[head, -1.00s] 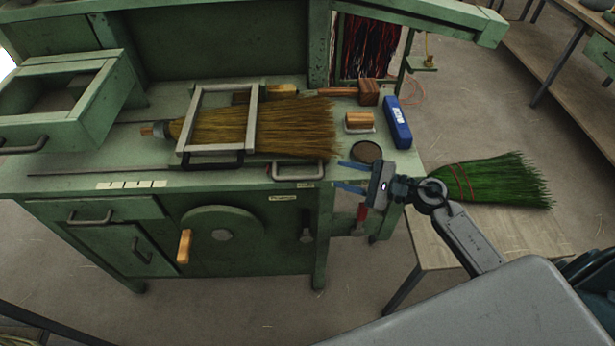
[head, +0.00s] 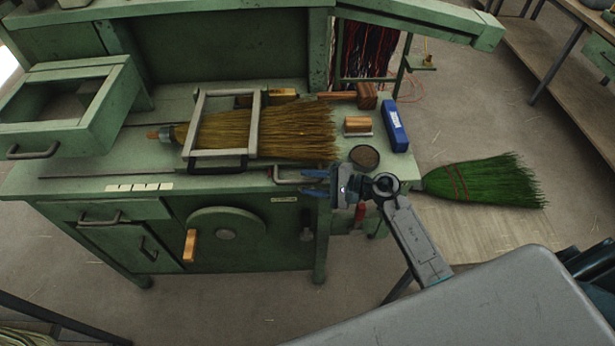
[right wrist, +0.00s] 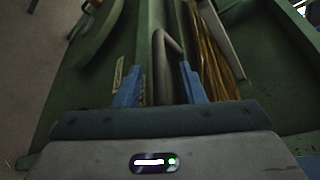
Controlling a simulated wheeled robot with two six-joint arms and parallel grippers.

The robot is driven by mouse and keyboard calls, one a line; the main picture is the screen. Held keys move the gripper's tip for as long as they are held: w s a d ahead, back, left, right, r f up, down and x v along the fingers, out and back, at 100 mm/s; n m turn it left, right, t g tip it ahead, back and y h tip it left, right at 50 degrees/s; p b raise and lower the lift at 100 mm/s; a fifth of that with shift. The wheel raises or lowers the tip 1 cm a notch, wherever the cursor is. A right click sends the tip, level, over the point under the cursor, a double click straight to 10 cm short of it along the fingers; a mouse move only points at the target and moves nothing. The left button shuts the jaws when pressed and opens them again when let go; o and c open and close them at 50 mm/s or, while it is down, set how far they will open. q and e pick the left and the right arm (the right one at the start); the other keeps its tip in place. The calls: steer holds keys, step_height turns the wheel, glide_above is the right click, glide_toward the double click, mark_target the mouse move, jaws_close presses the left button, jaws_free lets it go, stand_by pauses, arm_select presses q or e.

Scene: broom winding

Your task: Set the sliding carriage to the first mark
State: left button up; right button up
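A pale grey rectangular frame (head: 256,122), which looks like the sliding carriage, lies around the straw broom (head: 295,132) on the green bench. Its front edge has a black part. A grey bar handle (head: 285,180) sits at the bench's front edge, right of the frame; I cannot tell whether it joins the carriage. White mark plates (head: 138,187) lie along the front edge at left. My right gripper (head: 308,184) is open at the handle's right end. In the right wrist view, the handle (right wrist: 170,48) shows between and beyond the blue fingers (right wrist: 160,86). My left gripper is out of view.
A round dark tin (head: 365,157), a wooden block (head: 357,125) and a blue box (head: 395,126) stand at the bench's right end. An open drawer box (head: 65,100) stands at left. A crank wheel (head: 225,233) is below. A green broom (head: 490,182) lies at right.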

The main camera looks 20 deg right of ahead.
steer(key=shift+w+a+f, duration=0.1)
steer(key=shift+w+a, duration=0.2)
steer(key=shift+a, duration=0.25)
jaws_close()
